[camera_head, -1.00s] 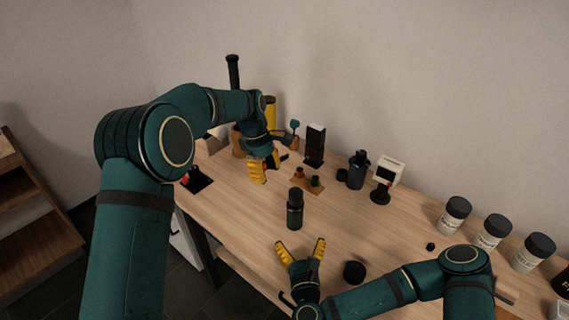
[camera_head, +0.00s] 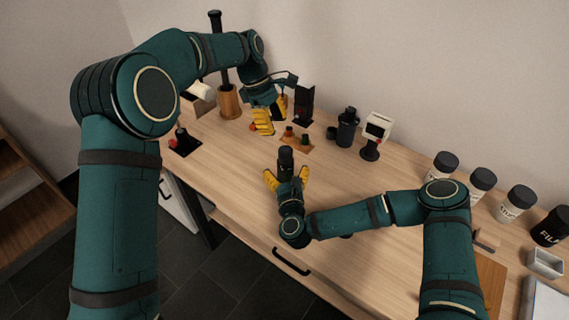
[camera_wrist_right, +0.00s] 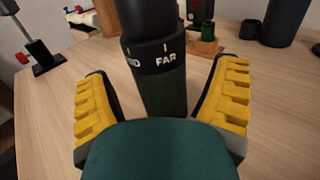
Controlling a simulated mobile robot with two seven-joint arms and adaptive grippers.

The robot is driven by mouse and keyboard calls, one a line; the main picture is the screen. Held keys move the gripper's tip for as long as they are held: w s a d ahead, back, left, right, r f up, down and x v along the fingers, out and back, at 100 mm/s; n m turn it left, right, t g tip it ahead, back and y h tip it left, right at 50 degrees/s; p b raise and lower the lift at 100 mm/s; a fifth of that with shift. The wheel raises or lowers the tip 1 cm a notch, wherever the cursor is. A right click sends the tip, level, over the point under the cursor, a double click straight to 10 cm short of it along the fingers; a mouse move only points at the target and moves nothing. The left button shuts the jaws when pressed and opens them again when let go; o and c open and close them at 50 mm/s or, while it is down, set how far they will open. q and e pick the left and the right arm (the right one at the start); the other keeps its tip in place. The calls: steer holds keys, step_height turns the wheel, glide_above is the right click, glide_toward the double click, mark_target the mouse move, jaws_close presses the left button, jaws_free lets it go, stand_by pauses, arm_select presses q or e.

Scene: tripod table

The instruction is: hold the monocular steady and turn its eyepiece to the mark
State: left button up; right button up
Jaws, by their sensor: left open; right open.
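The monocular (camera_head: 286,160) stands upright on the table, dark green below with a black upper part. In the right wrist view its green body (camera_wrist_right: 163,97) lies between my fingers, and its black ring (camera_wrist_right: 155,52) bears the word FAR, part of another word and white tick marks. My right gripper (camera_head: 287,178) is open, with its yellow fingers on either side of the monocular and visible gaps to them in the wrist view. My left gripper (camera_head: 271,115) is open and empty, above the table behind and left of the monocular. The monocular's foot is hidden.
A small wooden block with coloured pegs (camera_head: 297,138), a dark bottle (camera_head: 346,128) and a white-headed stand (camera_head: 375,132) are behind the monocular. Several black-lidded jars (camera_head: 480,184) line the right. A wooden holder (camera_head: 229,102) stands at the back left.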

mark_target(286, 151)
steer(key=shift+w+a, duration=0.15)
steer(key=shift+w, duration=0.7)
steer(key=shift+w+a, duration=0.1)
steer(key=shift+w, duration=0.75)
jaws_close()
arm_select(q)
steer(key=o, duration=0.5)
steer(key=m, duration=0.1)
steer(key=d+m+y, duration=0.1)
steer(key=m, duration=0.1)
steer(key=s+d+m, duration=0.1)
steer(key=m, duration=0.1)
steer(key=shift+r+t+y, duration=0.1)
steer(key=shift+t+y, duration=0.2)
steer(key=shift+y, duration=0.1)
steer(key=m, duration=0.3)
steer(key=shift+s+d+r+m+y, duration=0.3)
steer(key=shift+s+d+m+y, duration=0.05)
steer(key=shift+d+m+y, duration=0.05)
steer(key=m, duration=0.2)
steer(key=m+t+y, duration=0.1)
steer(key=shift+s+d+r+m, duration=0.25)
steer(key=shift+r+m, duration=0.05)
steer(key=shift+r, duration=0.05)
step_height(286, 151, down, 12)
steer(key=shift+r, duration=0.1)
